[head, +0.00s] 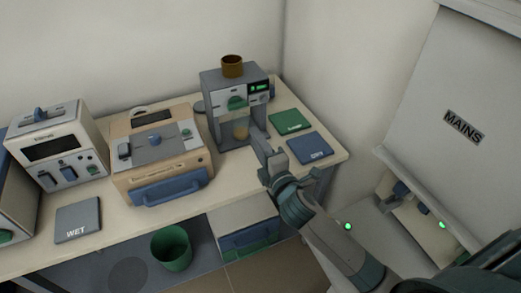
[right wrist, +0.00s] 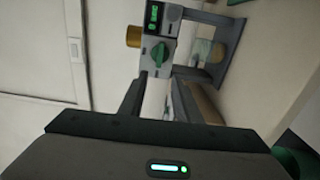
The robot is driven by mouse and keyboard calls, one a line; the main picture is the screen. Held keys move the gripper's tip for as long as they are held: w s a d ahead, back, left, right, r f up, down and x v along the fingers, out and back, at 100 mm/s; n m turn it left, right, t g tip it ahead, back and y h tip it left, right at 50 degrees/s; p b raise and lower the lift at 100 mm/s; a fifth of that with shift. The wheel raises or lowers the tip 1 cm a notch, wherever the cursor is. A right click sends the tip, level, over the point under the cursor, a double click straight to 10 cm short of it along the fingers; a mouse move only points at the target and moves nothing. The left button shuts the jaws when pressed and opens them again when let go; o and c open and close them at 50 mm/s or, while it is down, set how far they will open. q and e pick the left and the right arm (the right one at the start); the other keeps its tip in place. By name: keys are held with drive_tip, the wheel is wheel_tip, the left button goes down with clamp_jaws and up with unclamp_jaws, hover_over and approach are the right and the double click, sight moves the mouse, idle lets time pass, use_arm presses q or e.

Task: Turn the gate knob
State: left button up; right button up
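The green knob (head: 237,102) is on the front of a grey machine (head: 213,90) with a brown cup-like top and a small green-lit display. In the right wrist view the knob (right wrist: 160,53) shows a raised bar and lies beyond the fingertips. I take it as the gate knob; no label is readable. My right gripper (head: 264,146) is in front of the machine, lower and to the right of the knob in the head view. Its fingers are apart in the right wrist view (right wrist: 160,80), with nothing between them. My left gripper is not in view.
A beige box machine (head: 185,160) with a blue handle stands left of the grey machine. Green (head: 291,120) and blue (head: 310,149) pads lie on the table to its right. A green bin (head: 171,248) stands below. A MAINS panel (head: 463,125) is at right.

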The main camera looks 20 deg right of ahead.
drive_tip(key=shift+s, duration=1.15)
drive_tip(key=shift+s, duration=0.1)
